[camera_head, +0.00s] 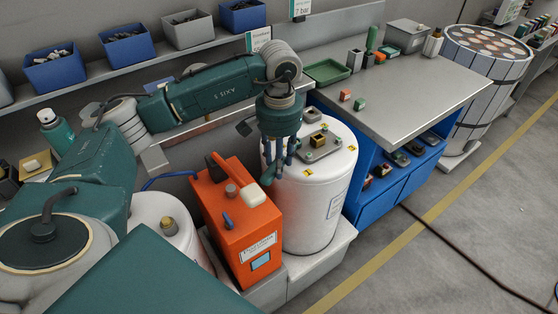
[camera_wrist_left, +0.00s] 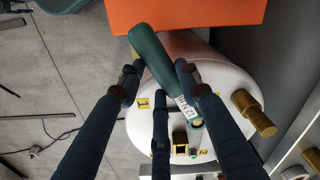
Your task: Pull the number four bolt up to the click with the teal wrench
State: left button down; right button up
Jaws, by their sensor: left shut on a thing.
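My left gripper (camera_head: 278,168) is over the left side of the top of the white cylinder tank (camera_head: 326,210). In the left wrist view its fingers (camera_wrist_left: 158,85) are shut around the teal wrench (camera_wrist_left: 152,55). The wrench's thick teal handle points toward the orange box. Its pale, labelled shaft runs down to the tank lid, ending near a small round part (camera_wrist_left: 196,123); I cannot tell whether it sits on a bolt. Yellow number tags 1 (camera_wrist_left: 143,103) and 2 (camera_wrist_left: 203,153) show on the lid. I cannot make out a number four tag. My right gripper is not in view.
An orange box (camera_head: 240,220) stands close left of the tank. A square brass fitting (camera_wrist_left: 180,138) rises from the lid. A blue bench (camera_head: 400,180) with a grey top stands right of the tank. Open floor lies beyond the yellow line (camera_head: 385,258).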

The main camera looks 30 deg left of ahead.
pick_arm(q)
jog(key=shift+a+m+b, duration=0.65)
jog(key=shift+a+m, duration=0.45)
jog(key=shift+m, duration=0.1)
jog(key=shift+a, duration=0.1)
jog(key=shift+w+a+m+b, duration=0.15)
jog(key=shift+a+m+b, duration=0.5)
jog(key=shift+a+m, duration=0.45)
jog(key=shift+d, duration=0.15)
